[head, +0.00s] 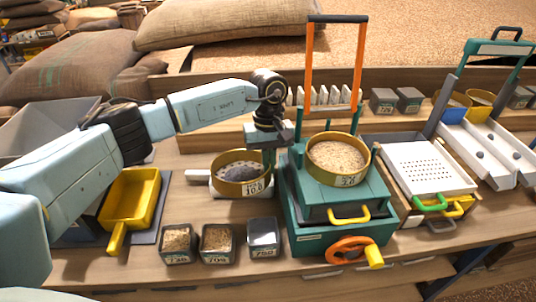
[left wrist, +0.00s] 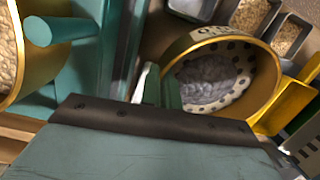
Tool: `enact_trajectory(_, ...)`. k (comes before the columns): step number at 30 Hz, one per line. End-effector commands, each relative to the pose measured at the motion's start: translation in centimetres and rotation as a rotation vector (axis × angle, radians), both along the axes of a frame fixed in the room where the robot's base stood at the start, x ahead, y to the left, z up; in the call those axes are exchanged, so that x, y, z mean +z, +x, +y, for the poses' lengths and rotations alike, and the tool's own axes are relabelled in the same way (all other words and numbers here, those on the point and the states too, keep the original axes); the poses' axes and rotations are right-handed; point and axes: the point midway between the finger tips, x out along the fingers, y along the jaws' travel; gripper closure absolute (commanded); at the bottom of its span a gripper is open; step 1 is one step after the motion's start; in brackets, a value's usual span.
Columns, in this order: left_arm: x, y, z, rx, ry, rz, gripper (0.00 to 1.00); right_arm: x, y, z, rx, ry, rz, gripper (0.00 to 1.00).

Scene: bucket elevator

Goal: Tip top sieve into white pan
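The top sieve (head: 241,187), a brass-rimmed ring with a 10.0 label, holds dark grey lumps on a perforated plate. It also shows in the left wrist view (left wrist: 262,119). In the head view it looks about level. A white piece with a handle, seemingly the white pan (head: 199,176), shows at its left; the rest is hidden under the sieve. I cannot tell whether they touch. My left gripper (head: 270,150) is at the sieve's right rim; its fingers (left wrist: 158,88) lie either side of the rim and look shut on it. My right gripper is not in view.
A green shaker (head: 340,215) carries another brass sieve (head: 338,181) full of grain, close right of my gripper, with an orange upright handle (head: 309,60) behind. A yellow scoop (head: 131,197) lies left. Small sample boxes (head: 217,243) line the front. A white perforated tray (head: 428,165) stands right.

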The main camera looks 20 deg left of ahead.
Motion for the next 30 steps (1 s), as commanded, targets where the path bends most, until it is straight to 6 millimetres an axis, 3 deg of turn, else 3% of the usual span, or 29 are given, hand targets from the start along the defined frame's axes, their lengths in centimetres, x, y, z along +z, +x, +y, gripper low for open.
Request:
enact_trajectory(1, 1.3, -0.5, -0.2, -0.004, 0.011, -0.019, 1.0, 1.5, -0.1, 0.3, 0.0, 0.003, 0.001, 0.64)
enact_trajectory(3, -0.1, -0.5, -0.2, -0.004, 0.044, -0.074, 1.0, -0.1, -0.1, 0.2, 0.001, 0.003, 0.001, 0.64)
enact_trajectory(8, -0.8, -0.5, -0.3, 0.0, 0.087, -0.144, 1.0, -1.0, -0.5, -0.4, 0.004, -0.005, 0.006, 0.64)
enact_trajectory(21, 2.3, -0.4, -0.3, 0.001, 0.088, -0.147, 1.0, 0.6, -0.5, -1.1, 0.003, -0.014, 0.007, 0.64)
enact_trajectory(30, 2.4, -0.5, -0.3, 0.0, 0.089, -0.146, 1.0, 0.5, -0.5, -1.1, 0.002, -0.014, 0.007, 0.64)
